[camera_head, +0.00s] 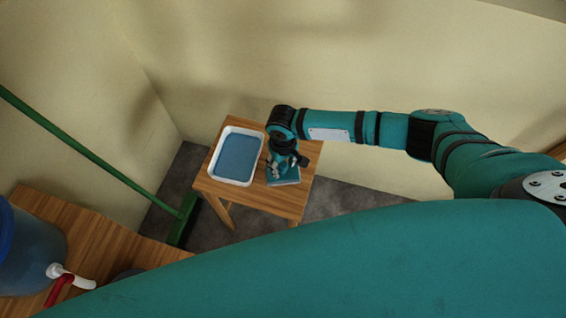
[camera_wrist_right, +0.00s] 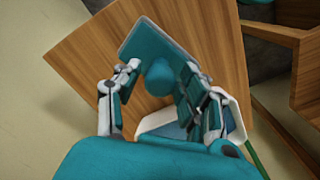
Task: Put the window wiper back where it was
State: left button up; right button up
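The window wiper, a flat teal pad (camera_head: 284,178) with a rounded knob (camera_wrist_right: 158,78), lies on a small wooden table (camera_head: 268,199), to the right of a white tray. My right gripper (camera_head: 287,163) points down over the wiper and partly hides it in the head view. In the right wrist view the fingers of this gripper (camera_wrist_right: 160,82) are spread on either side of the knob, with visible gaps. The gripper looks open, and the pad seems to rest on the tabletop. My left gripper is in neither view.
The white tray (camera_head: 262,144) with a blue inside stands close left of the wiper. A green broom (camera_head: 182,224) leans left of the table. A blue water container (camera_head: 28,255) with a tap stands on a wooden counter (camera_head: 92,228) at lower left. Walls close off the back.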

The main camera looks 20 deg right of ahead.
jog(key=shift+o, duration=0.4)
jog(key=shift+r, duration=0.15)
jog(key=shift+r, duration=0.3)
notch_tip(320, 180, up, 11)
jog(key=shift+r, duration=0.1)
dwell(0.3)
